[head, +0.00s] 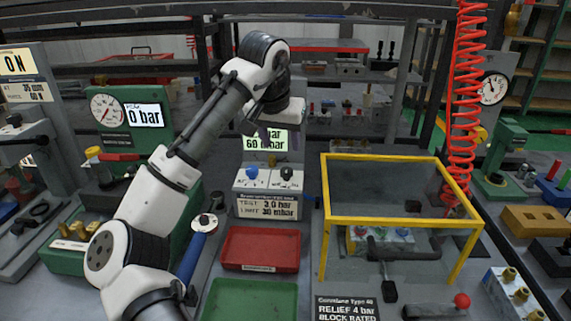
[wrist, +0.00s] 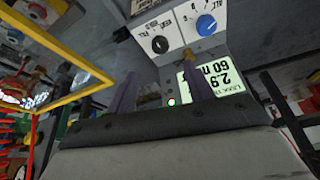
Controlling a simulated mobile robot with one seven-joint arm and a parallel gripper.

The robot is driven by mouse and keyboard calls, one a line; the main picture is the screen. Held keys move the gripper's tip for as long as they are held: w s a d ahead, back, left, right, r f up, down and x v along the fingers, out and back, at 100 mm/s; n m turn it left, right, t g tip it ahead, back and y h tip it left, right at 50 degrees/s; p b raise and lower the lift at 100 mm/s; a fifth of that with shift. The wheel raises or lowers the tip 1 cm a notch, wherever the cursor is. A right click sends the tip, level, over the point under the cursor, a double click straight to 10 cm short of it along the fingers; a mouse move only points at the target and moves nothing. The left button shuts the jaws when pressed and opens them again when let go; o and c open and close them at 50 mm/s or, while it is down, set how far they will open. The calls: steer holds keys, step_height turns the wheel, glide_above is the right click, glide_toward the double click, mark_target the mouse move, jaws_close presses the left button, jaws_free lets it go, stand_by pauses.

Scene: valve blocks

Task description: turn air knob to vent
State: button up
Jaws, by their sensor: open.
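A white control block (head: 267,192) stands at the centre of the bench in the head view. It has a blue knob (head: 252,173) on the left and a black knob (head: 287,174) on the right. In the wrist view the block is upside down, with the blue knob (wrist: 206,25) right of the black knob (wrist: 160,44). The small labels are too unclear to tell which is the air knob or its setting. My gripper (head: 265,134) is above and behind the block, apart from both knobs. Its fingers are spread and empty in the wrist view (wrist: 160,90).
A lit display (wrist: 215,82) sits beside the knobs, partly behind a finger. A yellow-framed guard box (head: 325,205) stands right of the block, close to it. A red tray (head: 260,233) and a green tray (head: 250,300) lie in front. A coiled red hose (head: 463,90) hangs at right.

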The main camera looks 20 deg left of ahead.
mark_target(286, 170)
steer(key=x, duration=1)
steer(key=shift+w+p, duration=0.15)
steer(key=shift+p, duration=0.15)
steer(key=c, duration=1)
